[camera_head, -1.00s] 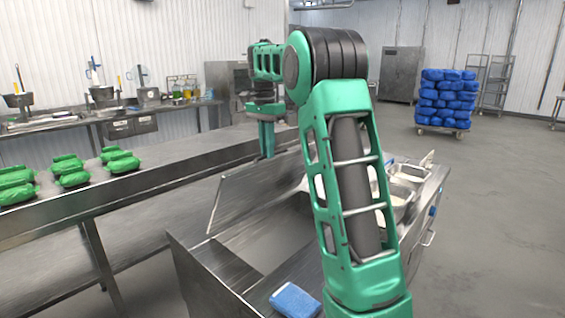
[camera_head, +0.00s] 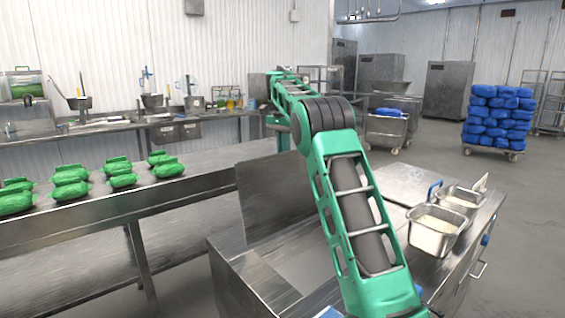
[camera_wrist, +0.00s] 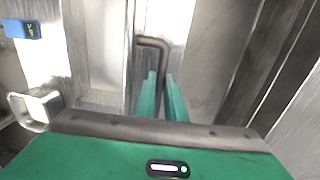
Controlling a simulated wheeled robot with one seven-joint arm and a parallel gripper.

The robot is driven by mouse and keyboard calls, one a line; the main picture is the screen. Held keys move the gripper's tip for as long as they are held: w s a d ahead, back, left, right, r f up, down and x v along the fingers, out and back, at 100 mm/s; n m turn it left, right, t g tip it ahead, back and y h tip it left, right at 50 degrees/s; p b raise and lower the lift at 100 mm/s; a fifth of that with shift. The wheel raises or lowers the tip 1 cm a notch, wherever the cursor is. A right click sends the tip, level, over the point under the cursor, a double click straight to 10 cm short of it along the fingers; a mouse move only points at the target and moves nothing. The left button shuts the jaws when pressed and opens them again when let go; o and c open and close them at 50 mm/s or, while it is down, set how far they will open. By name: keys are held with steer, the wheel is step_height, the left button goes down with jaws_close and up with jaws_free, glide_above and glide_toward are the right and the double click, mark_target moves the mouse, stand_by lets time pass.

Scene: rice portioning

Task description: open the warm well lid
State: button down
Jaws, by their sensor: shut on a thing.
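The warm well lid (camera_head: 268,197) is a flat steel panel. It stands raised, close to upright, along the far left side of the well opening (camera_head: 310,262) in the counter. In the wrist view, the green fingers of my gripper (camera_wrist: 161,97) are shut on the grey bent bar of the lid handle (camera_wrist: 152,42). In the head view my gripper (camera_head: 283,138) is at the lid's top edge, partly hidden by my arm. My arm also covers part of the lid and the well.
Steel pans with white contents (camera_head: 432,232) stand on the counter right of my arm. A long steel table (camera_head: 150,200) with several green packages (camera_head: 122,180) runs along the left. A cart stacked with blue bags (camera_head: 497,115) stands on open floor at the back right.

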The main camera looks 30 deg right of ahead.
steer(key=shift+w+d+r, duration=0.1)
steer(key=shift+d+r, duration=0.05)
steer(key=shift+r, duration=0.15)
steer(key=c, duration=1.8)
jaws_free()
steer(key=shift+f, duration=0.1)
steer(key=shift+w+r, duration=0.1)
steer(key=shift+r, duration=2)
steer(key=s+a+r, duration=0.1)
steer(key=a+r, duration=0.1)
steer(key=a, duration=0.1)
steer(key=s+a+r, duration=0.1)
steer(key=a+r, duration=0.1)
steer(key=a, duration=0.2)
steer(key=s+a+r, duration=0.1)
steer(key=a+r, duration=0.1)
steer(key=a, duration=0.2)
steer(key=shift+a+r, duration=0.15)
steer(key=shift+r, duration=0.25)
